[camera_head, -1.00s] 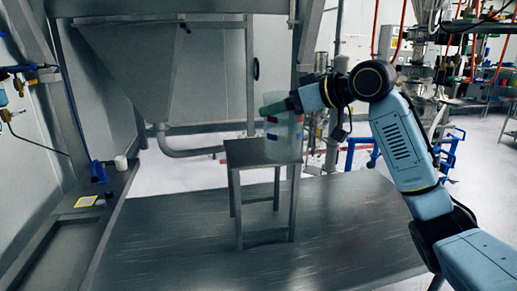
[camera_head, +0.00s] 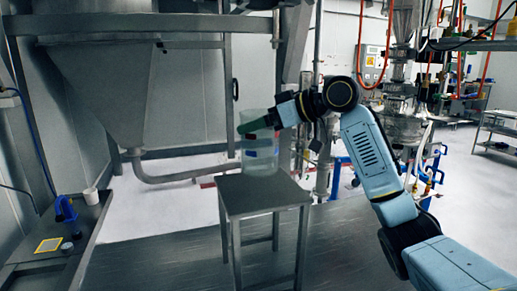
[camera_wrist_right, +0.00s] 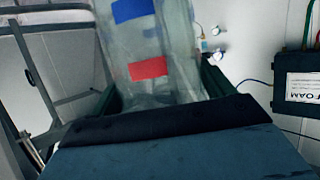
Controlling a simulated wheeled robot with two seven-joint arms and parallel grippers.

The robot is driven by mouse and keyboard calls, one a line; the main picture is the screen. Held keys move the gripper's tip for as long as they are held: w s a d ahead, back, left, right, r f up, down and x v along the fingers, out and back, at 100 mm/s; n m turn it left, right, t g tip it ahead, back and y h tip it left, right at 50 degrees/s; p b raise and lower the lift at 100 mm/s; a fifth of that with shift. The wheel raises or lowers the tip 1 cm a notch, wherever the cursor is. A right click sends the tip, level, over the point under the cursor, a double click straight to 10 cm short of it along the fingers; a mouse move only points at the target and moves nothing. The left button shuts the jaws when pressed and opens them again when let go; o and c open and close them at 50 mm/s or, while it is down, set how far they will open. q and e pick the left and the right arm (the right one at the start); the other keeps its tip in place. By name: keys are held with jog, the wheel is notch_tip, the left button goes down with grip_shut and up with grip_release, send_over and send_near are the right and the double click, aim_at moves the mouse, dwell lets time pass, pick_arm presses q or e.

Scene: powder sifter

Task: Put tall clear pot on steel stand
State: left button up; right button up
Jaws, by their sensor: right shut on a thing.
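The tall clear pot (camera_head: 261,160), with blue and red labels, is upright at the back part of the steel stand (camera_head: 262,202). Its base overlaps the stand's far edge in the head view, and I cannot tell whether it touches the top. My right gripper (camera_head: 256,124) is shut on the pot's upper part, reaching in from the right. In the right wrist view, the pot (camera_wrist_right: 150,45) sits between the dark green fingers, with its labels showing. My left gripper is not in view.
A steel hopper (camera_head: 110,85) with a curved pipe (camera_head: 180,177) stands behind to the left. A side bench (camera_head: 45,262) holds a blue item (camera_head: 66,208) and a white cup (camera_head: 91,195). Process equipment (camera_head: 405,105) fills the right background. The front of the stand's top is bare.

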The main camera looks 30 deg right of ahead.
aim_at(260, 140)
notch_tip(260, 140, down, 4)
jog(key=shift+w+f, duration=0.1)
jog(key=shift+f, duration=0.1)
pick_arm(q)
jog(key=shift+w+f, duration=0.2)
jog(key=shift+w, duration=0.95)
pick_arm(e)
jog(key=shift+f, duration=0.1)
jog(key=o, duration=1.2)
jog(key=shift+o, duration=0.2)
pick_arm(q)
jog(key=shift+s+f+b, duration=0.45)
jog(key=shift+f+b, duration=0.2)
jog(key=shift+b, duration=0.2)
pick_arm(e)
jog(key=v, duration=1.2)
jog(key=shift+w, duration=0.1)
